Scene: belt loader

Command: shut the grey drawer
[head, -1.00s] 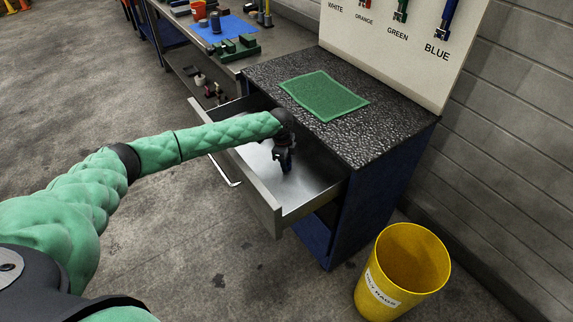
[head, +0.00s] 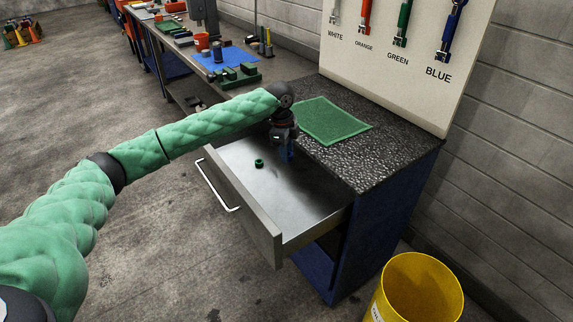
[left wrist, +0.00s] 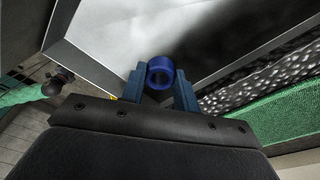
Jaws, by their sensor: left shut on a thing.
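The grey drawer (head: 262,232) stands pulled out of the dark-topped cabinet, its pale bar handle (head: 217,186) on the front. A small green ring (head: 259,163) lies on its bare metal floor. My left gripper (head: 287,153) is over the back part of the drawer, close to the worktop edge. In the left wrist view its blue fingers (left wrist: 160,88) are shut on a blue ring-shaped piece (left wrist: 160,71), with the drawer floor beyond. My right gripper is not in view.
A green mat (head: 325,121) lies on the speckled worktop (head: 375,160). A tool board (head: 395,70) stands behind it. A yellow bin (head: 420,290) stands on the floor at the right. The floor before the drawer looks clear.

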